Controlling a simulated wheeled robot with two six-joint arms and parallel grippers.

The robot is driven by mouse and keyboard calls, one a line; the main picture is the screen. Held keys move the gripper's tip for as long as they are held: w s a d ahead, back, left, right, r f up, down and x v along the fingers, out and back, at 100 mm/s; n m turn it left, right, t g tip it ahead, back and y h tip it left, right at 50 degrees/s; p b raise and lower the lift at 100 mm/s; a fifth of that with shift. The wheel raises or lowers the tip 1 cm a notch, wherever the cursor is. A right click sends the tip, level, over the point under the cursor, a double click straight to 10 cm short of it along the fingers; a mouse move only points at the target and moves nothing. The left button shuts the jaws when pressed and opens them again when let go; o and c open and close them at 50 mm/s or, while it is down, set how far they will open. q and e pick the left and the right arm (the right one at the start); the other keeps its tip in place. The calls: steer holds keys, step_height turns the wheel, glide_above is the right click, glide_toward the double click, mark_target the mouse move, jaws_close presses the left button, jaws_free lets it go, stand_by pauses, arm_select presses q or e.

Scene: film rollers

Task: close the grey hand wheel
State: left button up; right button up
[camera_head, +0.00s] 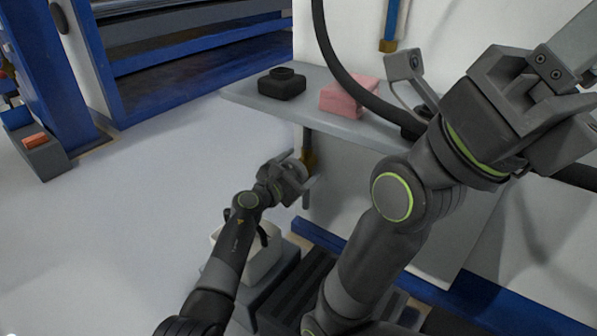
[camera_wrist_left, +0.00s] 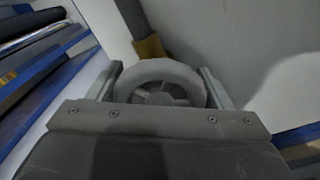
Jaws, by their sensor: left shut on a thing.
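The grey hand wheel (camera_wrist_left: 158,68) is a round, spoked ring in the left wrist view, between the two fingers of my left gripper (camera_wrist_left: 168,85). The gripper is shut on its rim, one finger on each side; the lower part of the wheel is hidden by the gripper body. In the head view my left gripper (camera_head: 303,172) is below the grey shelf, at a brass-coloured fitting (camera_head: 309,158) on a dark vertical pipe. The wheel is mostly hidden there. My right gripper (camera_head: 530,95) is raised at the upper right, away from the wheel; its finger opening is unclear.
A dark hose (camera_head: 340,70) curves down past the cloth. A blue-framed rack stands at the left. Open floor lies left of the shelf.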

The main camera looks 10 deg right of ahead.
arm_select(q)
steer(key=o, duration=1)
steer(key=shift+c, duration=0.2)
steer(key=shift+a, duration=0.1)
